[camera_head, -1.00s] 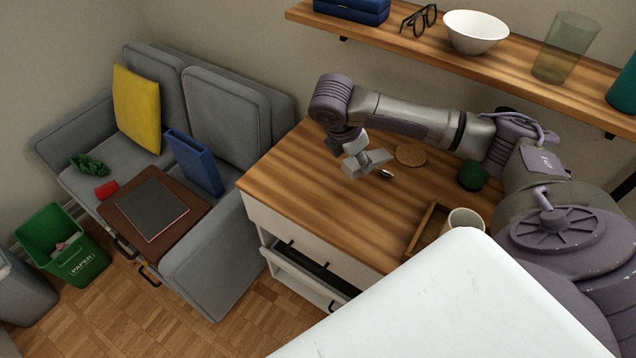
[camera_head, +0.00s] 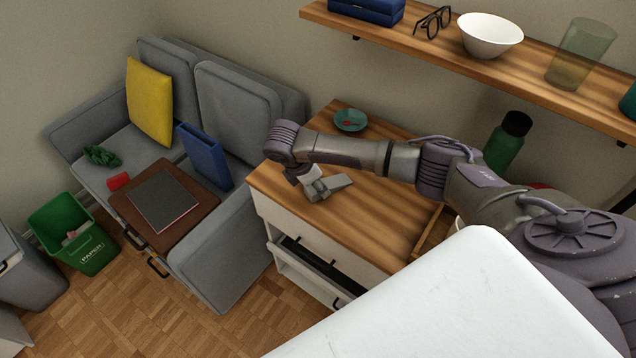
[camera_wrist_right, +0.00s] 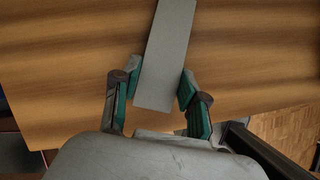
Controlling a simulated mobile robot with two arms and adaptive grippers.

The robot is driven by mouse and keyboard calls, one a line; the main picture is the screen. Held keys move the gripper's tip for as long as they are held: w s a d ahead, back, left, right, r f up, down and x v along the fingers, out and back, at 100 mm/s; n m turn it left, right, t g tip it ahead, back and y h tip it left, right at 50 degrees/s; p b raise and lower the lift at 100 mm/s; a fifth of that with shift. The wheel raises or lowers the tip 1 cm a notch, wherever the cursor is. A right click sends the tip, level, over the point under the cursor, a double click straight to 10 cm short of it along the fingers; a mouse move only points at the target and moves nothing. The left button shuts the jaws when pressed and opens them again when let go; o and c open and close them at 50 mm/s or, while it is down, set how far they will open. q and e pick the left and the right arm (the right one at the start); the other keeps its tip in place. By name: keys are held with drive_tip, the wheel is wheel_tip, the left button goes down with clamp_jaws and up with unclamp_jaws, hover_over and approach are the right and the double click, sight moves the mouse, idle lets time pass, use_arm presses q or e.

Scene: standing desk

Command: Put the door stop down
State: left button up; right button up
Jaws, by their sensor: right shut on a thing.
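The door stop (camera_head: 337,185) is a plain grey wedge. My right gripper (camera_head: 316,189) is shut on it above the left part of the wooden dresser top (camera_head: 375,212). In the right wrist view the door stop (camera_wrist_right: 167,55) extends from between the green-padded fingers of my right gripper (camera_wrist_right: 154,92), over the wood grain. I cannot tell whether it touches the top. My left gripper is not in view.
A teal dish (camera_head: 350,120) stands at the back of the dresser and a green bottle (camera_head: 504,146) farther right. A wooden tray (camera_head: 430,232) lies at the right. A shelf (camera_head: 520,78) hangs above. The grey sofa (camera_head: 225,262) is left of the dresser. The middle front of the top is clear.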

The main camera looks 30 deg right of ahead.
drive_tip(key=shift+f, duration=0.15)
drive_tip(key=o, duration=1.2)
drive_tip(key=shift+c, duration=0.2)
drive_tip(key=v, duration=1.2)
